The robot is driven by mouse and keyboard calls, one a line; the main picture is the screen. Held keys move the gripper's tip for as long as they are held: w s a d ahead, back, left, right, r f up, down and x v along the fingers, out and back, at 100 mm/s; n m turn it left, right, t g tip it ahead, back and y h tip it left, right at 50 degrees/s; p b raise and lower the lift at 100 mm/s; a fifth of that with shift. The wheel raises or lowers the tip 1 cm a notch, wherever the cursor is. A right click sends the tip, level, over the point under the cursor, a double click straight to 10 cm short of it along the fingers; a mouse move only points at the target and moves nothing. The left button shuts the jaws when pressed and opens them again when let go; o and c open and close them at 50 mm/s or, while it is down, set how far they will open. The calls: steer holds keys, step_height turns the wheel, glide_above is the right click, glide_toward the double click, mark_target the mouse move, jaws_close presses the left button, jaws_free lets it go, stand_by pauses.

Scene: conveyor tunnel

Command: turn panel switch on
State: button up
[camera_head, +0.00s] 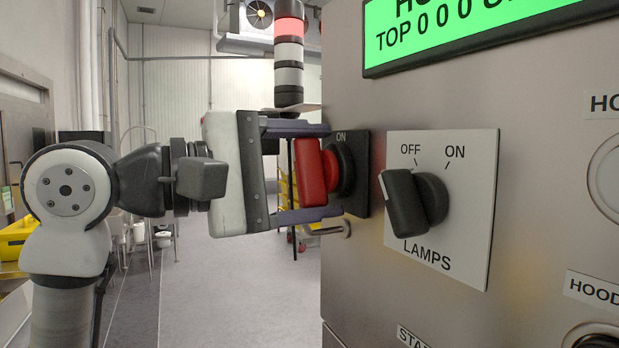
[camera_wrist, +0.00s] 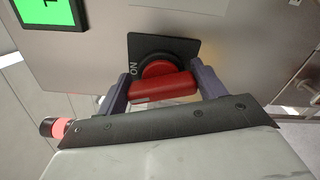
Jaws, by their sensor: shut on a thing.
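The panel switch is a red rotary handle (camera_head: 316,172) on a black plate (camera_head: 362,160) marked ON, on the left part of the steel panel. My gripper (camera_head: 312,170) reaches it from the left, with one finger above and one below the red handle. In the wrist view the red handle (camera_wrist: 163,88) lies between the two purple fingers, and my gripper (camera_wrist: 160,90) is shut on it. The ON mark (camera_wrist: 133,71) shows at the plate's left in that view. The handle's exact angle against the mark is hard to tell.
A black LAMPS knob (camera_head: 415,200) on a white plate (camera_head: 460,215) sits just right of the switch, its white line toward OFF. A green display (camera_head: 480,30) is above. A signal tower (camera_head: 289,60) stands behind my gripper. Open floor (camera_head: 240,290) lies left of the panel.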

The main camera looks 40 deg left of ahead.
steer(key=shift+m, duration=0.4)
steer(key=o, duration=1)
steer(key=b+v, duration=0.2)
steer(key=v, duration=1.1)
steer(key=shift+s, duration=0.35)
